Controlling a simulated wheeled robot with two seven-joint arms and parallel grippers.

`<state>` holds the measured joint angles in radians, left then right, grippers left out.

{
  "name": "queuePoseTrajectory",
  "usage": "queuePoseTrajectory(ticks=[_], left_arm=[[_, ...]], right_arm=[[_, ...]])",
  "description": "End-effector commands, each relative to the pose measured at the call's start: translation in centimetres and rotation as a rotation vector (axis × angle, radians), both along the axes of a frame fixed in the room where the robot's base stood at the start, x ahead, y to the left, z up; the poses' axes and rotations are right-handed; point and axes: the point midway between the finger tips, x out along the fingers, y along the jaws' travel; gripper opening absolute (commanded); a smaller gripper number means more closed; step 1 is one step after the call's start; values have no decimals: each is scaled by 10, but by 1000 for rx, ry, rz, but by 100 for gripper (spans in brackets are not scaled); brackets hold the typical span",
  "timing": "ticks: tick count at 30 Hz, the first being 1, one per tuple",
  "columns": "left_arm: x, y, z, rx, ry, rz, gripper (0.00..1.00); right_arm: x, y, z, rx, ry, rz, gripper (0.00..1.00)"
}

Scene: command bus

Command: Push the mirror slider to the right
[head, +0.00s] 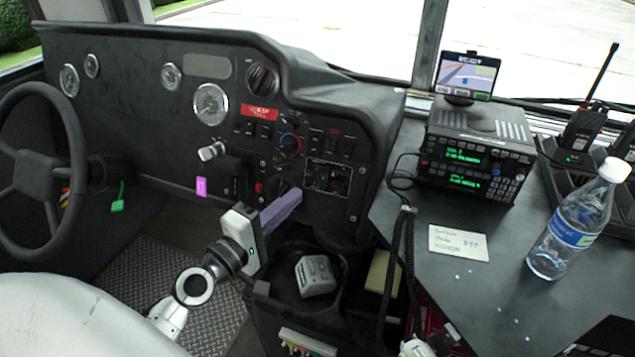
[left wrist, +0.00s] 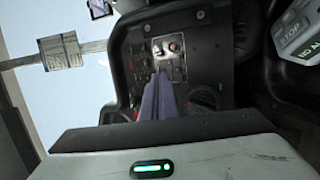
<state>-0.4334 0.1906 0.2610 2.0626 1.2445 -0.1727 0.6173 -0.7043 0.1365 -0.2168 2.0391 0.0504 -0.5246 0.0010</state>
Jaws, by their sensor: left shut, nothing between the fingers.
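My left gripper (head: 296,194) reaches in from the lower left in the head view, its purple fingers shut with nothing between them. The tips are just in front of the lower dashboard, close below and left of a white-outlined control panel (head: 328,177). This panel, with small dark controls, seems to hold the mirror slider; the slider itself is too small to make out. In the left wrist view the closed fingers (left wrist: 160,78) point at the white-outlined panel (left wrist: 167,47). I cannot tell whether the tips touch anything.
A steering wheel (head: 40,170) is at the left. Below the dashboard, a bin holds a grey device (head: 315,275). On the right, a dark counter (head: 480,300) carries a radio (head: 475,160), a note (head: 459,243) and a water bottle (head: 575,225). A coiled cord hangs between.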

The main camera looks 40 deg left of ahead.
Motion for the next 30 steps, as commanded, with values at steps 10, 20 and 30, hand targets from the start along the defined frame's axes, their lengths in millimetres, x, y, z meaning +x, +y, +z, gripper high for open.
queuePoseTrajectory(ticks=[10,20,30], left_arm=[[57,-1,2,0,-1,-1,0],[92,-2,0,3,3,-3,0],[94,-2,-1,4,4,-3,0]], right_arm=[[0,-1,11,-6,1,0,31],[4,-3,9,-11,-3,0,31],[5,-2,10,-8,-4,-2,31]])
